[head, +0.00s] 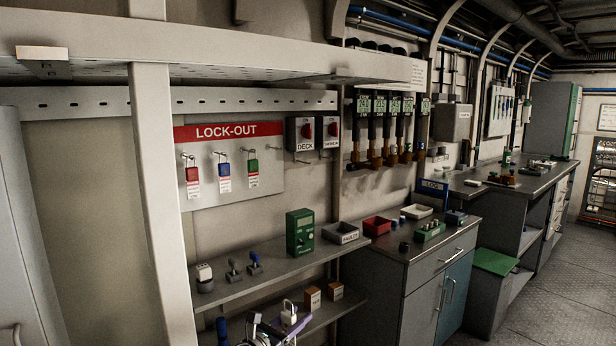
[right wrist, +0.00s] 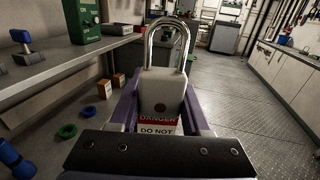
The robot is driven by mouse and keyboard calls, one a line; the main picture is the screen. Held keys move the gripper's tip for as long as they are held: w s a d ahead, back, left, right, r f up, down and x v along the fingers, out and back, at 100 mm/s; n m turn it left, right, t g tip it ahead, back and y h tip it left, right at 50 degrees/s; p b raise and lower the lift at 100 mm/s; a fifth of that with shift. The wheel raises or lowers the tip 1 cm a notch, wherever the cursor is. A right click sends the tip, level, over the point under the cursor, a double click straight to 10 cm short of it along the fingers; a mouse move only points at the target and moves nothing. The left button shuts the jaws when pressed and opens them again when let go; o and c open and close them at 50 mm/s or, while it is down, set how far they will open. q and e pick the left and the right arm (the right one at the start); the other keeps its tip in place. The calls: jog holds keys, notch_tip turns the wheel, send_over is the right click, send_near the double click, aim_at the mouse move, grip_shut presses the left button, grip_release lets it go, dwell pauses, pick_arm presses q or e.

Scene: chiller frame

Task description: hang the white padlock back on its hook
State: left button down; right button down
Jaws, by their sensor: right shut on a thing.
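The white padlock (head: 289,313) is in my right gripper (head: 287,325), low in front of the lower shelf in the head view. In the right wrist view the white padlock (right wrist: 162,93) is upright between the purple fingers (right wrist: 160,112), its steel shackle upward. A red and white DANGER tag (right wrist: 160,126) hangs below its body. The LOCK-OUT board (head: 232,192) is on the wall above and to the left. Red (head: 192,174), blue (head: 224,169) and green (head: 253,166) padlocks with tags hang there on hooks. A bare hook seems to show right of the green one. My left gripper is out of view.
A pale upright post (head: 160,190) stands left of the board, and an overhead shelf (head: 250,62) juts out above. Below the board, a shelf (head: 240,287) holds a green meter (head: 300,231) and small switches. Small boxes (head: 312,298) stand on the lower shelf.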

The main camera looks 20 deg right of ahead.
jog(key=shift+d+r, duration=0.1)
jog(key=shift+d, duration=0.05)
dwell(0.4)
notch_tip(320, 180, up, 21)
jog(key=p, duration=2)
jog(key=shift+p, duration=0.4)
jog(key=shift+w, duration=0.1)
